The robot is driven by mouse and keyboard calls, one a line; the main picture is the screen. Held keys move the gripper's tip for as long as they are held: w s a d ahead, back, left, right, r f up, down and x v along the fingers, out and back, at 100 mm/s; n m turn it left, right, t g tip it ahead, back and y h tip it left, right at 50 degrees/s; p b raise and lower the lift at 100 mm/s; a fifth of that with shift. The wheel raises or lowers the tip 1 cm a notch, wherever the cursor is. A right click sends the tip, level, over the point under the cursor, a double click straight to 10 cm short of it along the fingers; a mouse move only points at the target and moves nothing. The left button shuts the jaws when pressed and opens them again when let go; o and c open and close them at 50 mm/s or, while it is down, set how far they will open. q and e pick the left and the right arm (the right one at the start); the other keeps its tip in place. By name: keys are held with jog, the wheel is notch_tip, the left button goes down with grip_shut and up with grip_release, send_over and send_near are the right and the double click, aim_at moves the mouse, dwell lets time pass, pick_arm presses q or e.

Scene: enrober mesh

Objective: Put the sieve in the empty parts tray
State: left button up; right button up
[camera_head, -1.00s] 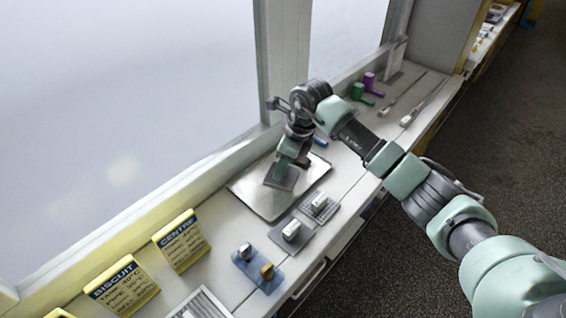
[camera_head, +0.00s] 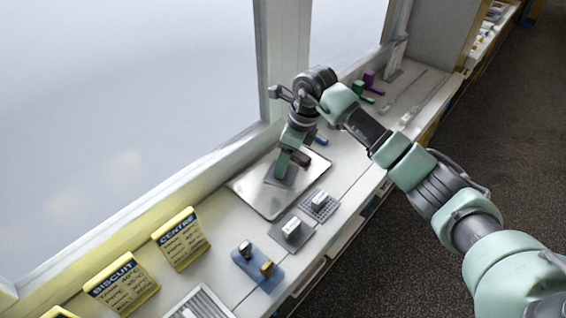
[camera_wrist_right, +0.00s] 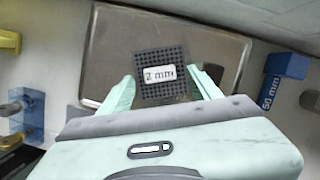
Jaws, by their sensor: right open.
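The sieve is a small dark mesh plate (camera_head: 281,179) lying in the shallow metal parts tray (camera_head: 250,197). The right wrist view shows the sieve (camera_wrist_right: 158,88) with a white "2 mm" label, inside the tray (camera_wrist_right: 222,48) near its middle. Nothing else shows in the tray. My right gripper (camera_head: 292,166) is just above the sieve with its fingers apart. In the right wrist view the fingertips (camera_wrist_right: 162,80) are on either side of the sieve, and I see no grip on it. My left gripper is not in view.
Two more labelled plates, one perforated (camera_head: 320,207) and one grey (camera_head: 290,236), lie on the counter before the tray. A blue plate with knobs (camera_head: 256,268) is nearer. Yellow signs (camera_head: 181,240) stand along the window. A blue "50 mm" block (camera_wrist_right: 284,68) is beside the tray.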

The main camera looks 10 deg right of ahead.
aim_at(294, 177)
jog(key=b+v, duration=0.1)
jog(key=v, duration=0.8)
jog(key=shift+r, duration=0.3)
